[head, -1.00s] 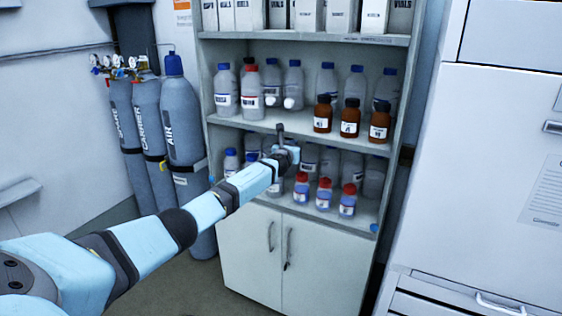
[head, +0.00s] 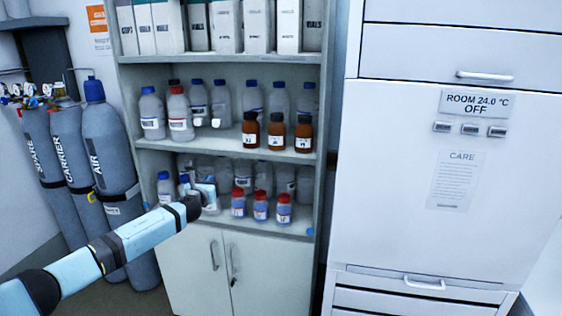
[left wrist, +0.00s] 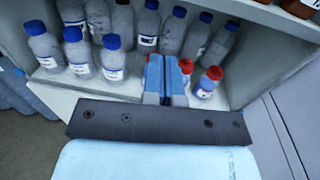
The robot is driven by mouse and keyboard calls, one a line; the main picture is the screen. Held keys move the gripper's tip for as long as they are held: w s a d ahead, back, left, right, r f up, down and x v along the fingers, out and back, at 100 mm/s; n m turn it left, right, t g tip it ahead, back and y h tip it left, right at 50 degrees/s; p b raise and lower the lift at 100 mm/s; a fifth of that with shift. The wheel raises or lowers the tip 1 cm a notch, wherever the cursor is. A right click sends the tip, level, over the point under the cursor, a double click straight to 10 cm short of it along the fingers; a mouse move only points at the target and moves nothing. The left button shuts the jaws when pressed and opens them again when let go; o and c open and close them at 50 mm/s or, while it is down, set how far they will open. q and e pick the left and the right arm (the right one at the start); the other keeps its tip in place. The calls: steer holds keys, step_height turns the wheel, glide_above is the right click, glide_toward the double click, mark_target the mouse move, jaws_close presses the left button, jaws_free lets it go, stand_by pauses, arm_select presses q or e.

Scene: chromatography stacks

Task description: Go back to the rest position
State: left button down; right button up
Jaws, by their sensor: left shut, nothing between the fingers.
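My left arm comes in from the lower left in the head view. Its gripper (head: 207,190) is in front of the lower shelf of the cabinet, left of the red-capped bottles. In the left wrist view the two blue fingers (left wrist: 166,80) are together with nothing between them. They point toward the shelf with the bottles; whether they touch any bottle cannot be told. My right gripper is in neither view.
The shelf cabinet (head: 222,143) holds clear bottles, brown bottles (head: 276,132) and red-capped bottles (head: 261,207). Grey gas cylinders (head: 105,150) stand at the left. A white unit (head: 395,190) stands at the right. Closed cabinet doors (head: 192,265) are below the shelves.

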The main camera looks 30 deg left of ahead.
arm_select(q)
steer(key=s+d+f+n+g+h, duration=0.1)
steer(key=s+d+f+n+h, duration=0.1)
steer(key=s+d+f+n, duration=0.45)
steer(key=s+d+f+n+g+h+p, duration=0.15)
steer(key=s+d+f, duration=0.25)
steer(key=d+f, duration=0.55)
steer(key=s+d+f+n+g+h, duration=0.1)
steer(key=s+d+f+n+h, duration=0.15)
steer(key=s+d+f, duration=0.55)
steer(key=s+d+n+g+h, duration=0.1)
steer(key=s+d+n, duration=0.4)
steer(key=s, duration=0.3)
steer(key=s+d+f+n+h, duration=0.1)
steer(key=s+d+n, duration=0.5)
steer(key=s, duration=0.3)
steer(key=s+d+n+g, duration=0.1)
steer(key=s+d+n, duration=0.5)
steer(key=s+n, duration=0.2)
steer(key=shift+s+f+g+h+p, duration=0.25)
steer(key=shift+f+g+h+p, duration=0.1)
steer(key=shift+h+p, duration=0.1)
steer(key=shift+d, duration=0.1)
